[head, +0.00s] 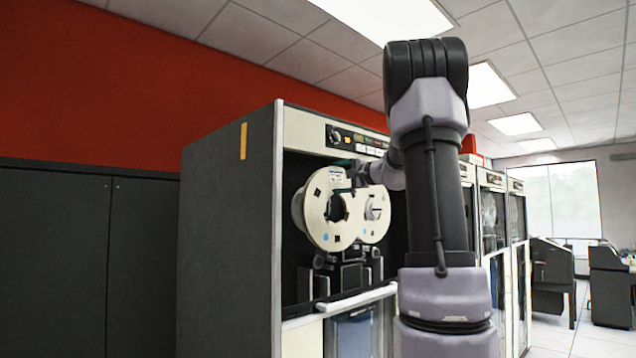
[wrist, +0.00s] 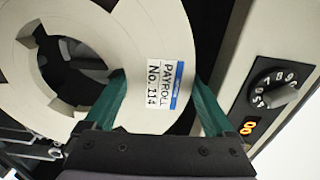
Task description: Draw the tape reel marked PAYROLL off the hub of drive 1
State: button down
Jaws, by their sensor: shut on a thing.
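The PAYROLL reel (wrist: 40,85) is a cream disc with a white and blue label (wrist: 163,84) reading PAYROLL No. 114. In the head view the reel (head: 318,226) stands upright at the left of the open drive bay, overlapping a second reel (head: 377,228). My gripper (wrist: 158,88) has green fingers, one each side of the reel's rim beside the label, and is shut on it. In the head view my gripper (head: 352,178) is at the reel's upper right edge. The reel's centre hole is dark; I cannot tell how far it sits on the hub.
The drive cabinet (head: 228,225) has a dark side wall close left of the reel. A pale ledge (head: 350,300) juts below. More cabinets (head: 493,225) stand right.

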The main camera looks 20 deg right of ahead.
jog(key=v, duration=1.1)
dwell(0.3)
jog(key=shift+s+r, duration=0.1)
dwell(0.4)
